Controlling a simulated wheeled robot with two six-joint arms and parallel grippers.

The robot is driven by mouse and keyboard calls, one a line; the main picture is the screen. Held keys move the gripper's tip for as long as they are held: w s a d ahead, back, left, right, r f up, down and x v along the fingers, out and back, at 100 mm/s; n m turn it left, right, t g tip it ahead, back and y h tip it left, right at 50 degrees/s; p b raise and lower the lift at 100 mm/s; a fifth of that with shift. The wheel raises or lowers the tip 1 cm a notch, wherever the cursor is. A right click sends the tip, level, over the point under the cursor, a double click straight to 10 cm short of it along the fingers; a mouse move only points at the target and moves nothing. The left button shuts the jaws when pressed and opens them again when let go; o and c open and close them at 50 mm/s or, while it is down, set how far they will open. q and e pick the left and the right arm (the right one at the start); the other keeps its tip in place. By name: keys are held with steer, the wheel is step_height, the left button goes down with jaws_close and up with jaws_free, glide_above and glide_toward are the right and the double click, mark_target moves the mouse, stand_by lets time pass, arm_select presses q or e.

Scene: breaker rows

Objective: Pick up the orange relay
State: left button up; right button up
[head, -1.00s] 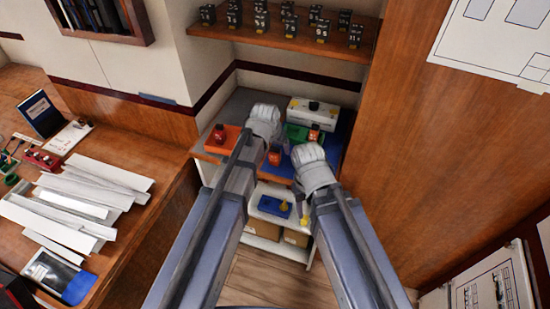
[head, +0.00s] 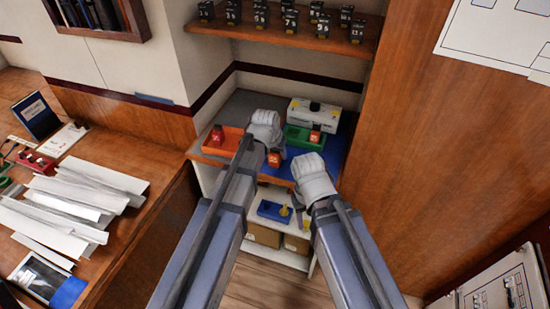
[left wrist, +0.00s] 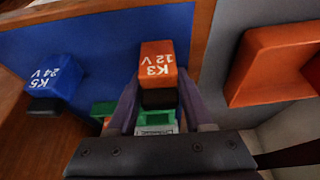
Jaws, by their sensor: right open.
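The orange relay (head: 274,158), marked K3 12 V in the left wrist view (left wrist: 158,64), stands on a blue mat (left wrist: 105,40) on the shelf top. It has a black end towards my gripper. My left gripper (head: 268,138) is right at it. In the left wrist view the left gripper's fingers (left wrist: 158,100) flank the black part closely on both sides; whether they press on it cannot be told. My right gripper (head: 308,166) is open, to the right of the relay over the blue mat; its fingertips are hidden.
A blue relay (left wrist: 55,75) marked K5 24 V stands on the mat. An orange tray (head: 232,150) holds a red relay (head: 218,134); a green tray (head: 296,141) holds an orange-red one (head: 315,134). A white box (head: 312,117) stands behind. A wooden panel (head: 420,160) bounds the right.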

arm_select(q)
jaws_close()
steer(key=shift+r, duration=0.1)
stand_by(0.3)
step_height(320, 180, up, 10)
steer(key=p, duration=1)
steer(key=shift+r+p, duration=2.4)
steer(key=shift+p, duration=0.1)
